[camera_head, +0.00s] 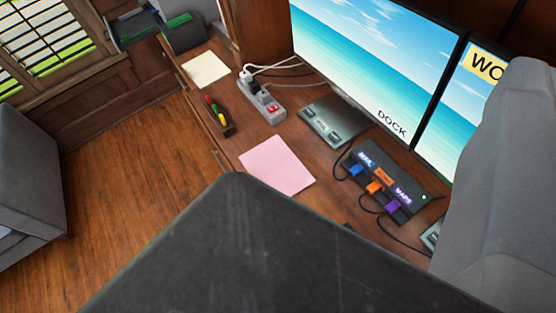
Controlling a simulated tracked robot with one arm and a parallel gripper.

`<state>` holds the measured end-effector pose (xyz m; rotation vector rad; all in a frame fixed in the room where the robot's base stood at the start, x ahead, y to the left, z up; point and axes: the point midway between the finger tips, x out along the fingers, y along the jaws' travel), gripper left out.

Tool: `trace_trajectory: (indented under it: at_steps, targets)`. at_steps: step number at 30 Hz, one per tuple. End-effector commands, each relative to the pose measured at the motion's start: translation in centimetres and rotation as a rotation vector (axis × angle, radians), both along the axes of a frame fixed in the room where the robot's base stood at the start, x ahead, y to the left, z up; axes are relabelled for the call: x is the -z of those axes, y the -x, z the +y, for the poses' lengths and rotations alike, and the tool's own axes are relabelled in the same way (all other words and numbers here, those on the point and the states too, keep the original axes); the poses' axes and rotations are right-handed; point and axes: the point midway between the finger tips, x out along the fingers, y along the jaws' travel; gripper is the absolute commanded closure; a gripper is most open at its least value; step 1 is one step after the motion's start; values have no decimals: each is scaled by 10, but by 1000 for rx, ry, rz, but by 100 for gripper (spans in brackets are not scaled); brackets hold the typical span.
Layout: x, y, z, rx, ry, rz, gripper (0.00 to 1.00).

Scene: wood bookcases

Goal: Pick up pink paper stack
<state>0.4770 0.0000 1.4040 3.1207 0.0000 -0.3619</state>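The pink paper stack (277,165) lies flat near the front edge of the wooden desk (222,148), in the middle of the view. Its lower edge comes close to a large dark block that fills the bottom of the view. No gripper fingers can be made out, and nothing is seen touching the pink paper. I cannot tell whether the dark block or the grey shape at the right is part of me.
A pen tray (218,118), power strip (264,103), grey device (333,121) and cabled hub (383,184) surround the paper. Pale yellow paper (205,69) lies farther back. Monitors (375,60) stand behind. A grey seat (28,180) is at left, with open wooden floor (135,195) between.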

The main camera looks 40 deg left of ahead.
Motion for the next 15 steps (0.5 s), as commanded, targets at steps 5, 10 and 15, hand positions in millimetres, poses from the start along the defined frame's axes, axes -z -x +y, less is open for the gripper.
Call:
trace_trajectory:
  at_steps: [5,10,15]
  targets:
    - [0,0,0,0,0,0,68]
    - [0,-1,0,2,1,-1,68]
    - [-1,-25,-8,51,53,-42,68]
